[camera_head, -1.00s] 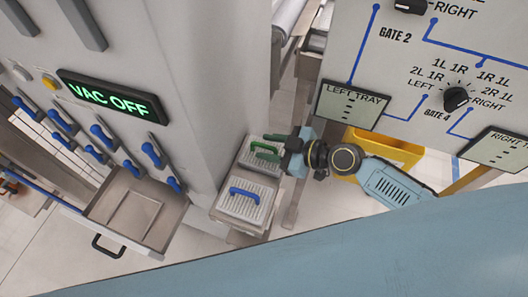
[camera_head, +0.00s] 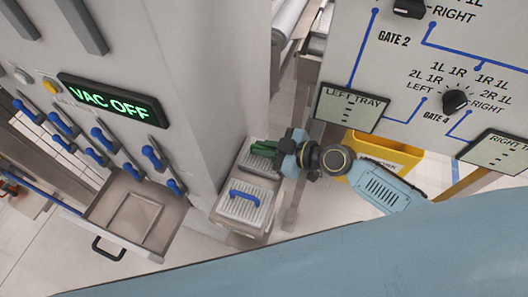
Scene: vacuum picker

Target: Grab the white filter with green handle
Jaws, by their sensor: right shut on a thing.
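The white filter with the green handle (camera_head: 257,163) lies on the small stand between the grey cabinet and the gate panel, behind the filter with the blue handle. Its green handle (camera_head: 263,148) is partly hidden by my right gripper (camera_head: 275,151). My right gripper reaches in from the right and is shut on the green handle. The white filter with the blue handle (camera_head: 243,206) lies in front on the same stand. My left gripper is not in view.
The grey cabinet (camera_head: 215,60) with the "VAC OFF" display stands close on the left. An open, empty drawer (camera_head: 120,232) juts out below its blue levers. The gate panel (camera_head: 390,65) and a yellow bin (camera_head: 400,160) are on the right.

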